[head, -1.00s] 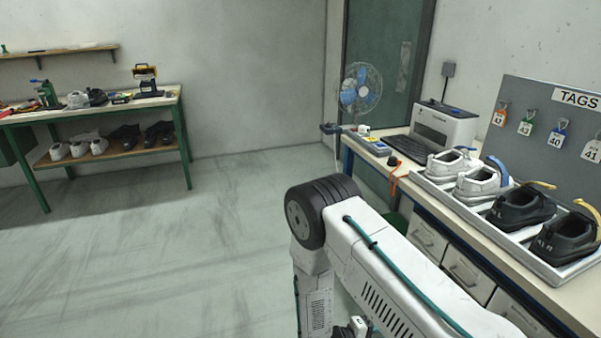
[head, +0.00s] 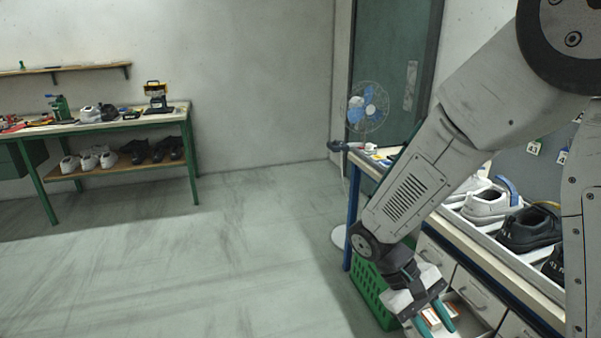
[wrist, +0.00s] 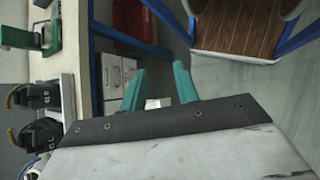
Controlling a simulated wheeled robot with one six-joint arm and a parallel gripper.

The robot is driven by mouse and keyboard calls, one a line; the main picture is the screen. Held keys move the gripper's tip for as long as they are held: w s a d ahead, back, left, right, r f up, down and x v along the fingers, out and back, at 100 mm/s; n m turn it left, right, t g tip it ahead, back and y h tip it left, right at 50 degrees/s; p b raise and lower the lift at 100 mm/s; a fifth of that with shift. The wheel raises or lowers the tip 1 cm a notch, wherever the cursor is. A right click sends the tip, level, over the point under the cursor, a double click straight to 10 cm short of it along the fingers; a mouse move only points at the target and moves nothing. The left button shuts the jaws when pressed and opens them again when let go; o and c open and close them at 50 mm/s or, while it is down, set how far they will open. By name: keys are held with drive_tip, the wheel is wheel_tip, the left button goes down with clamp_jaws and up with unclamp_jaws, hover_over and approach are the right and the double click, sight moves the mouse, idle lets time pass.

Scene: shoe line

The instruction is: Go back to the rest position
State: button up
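My gripper (head: 434,322) hangs low at the end of my arm, in front of the workbench drawers, in the head view. In the wrist view its two green fingers (wrist: 160,88) stand apart with nothing held between them. My arm crosses the right side of the head view and hides much of the bench top.
The tag bench bears a tray (head: 476,231) of white and black shoes (head: 529,228). A drawer (head: 470,318) below stands open with boxes inside. A green crate (head: 372,292) is on the floor beside it. A fan (head: 367,107) stands behind. Left floor is clear.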

drive_tip(key=s+r+m+t+y, duration=0.1)
drive_tip(key=s+r+t+y, duration=0.2)
drive_tip(key=s+r, duration=0.3)
drive_tip(key=s+d+r+m+t+y, duration=0.1)
drive_tip(key=s+r+m+t+y, duration=0.1)
drive_tip(key=r, duration=0.9)
drive_tip(key=s+t+y, duration=0.1)
drive_tip(key=s+t, duration=0.1)
drive_tip(key=s, duration=0.1)
drive_tip(key=shift+s+d+r+m+y, duration=0.3)
drive_tip(key=shift+s+r+y, duration=0.05)
drive_tip(key=shift+y, duration=0.05)
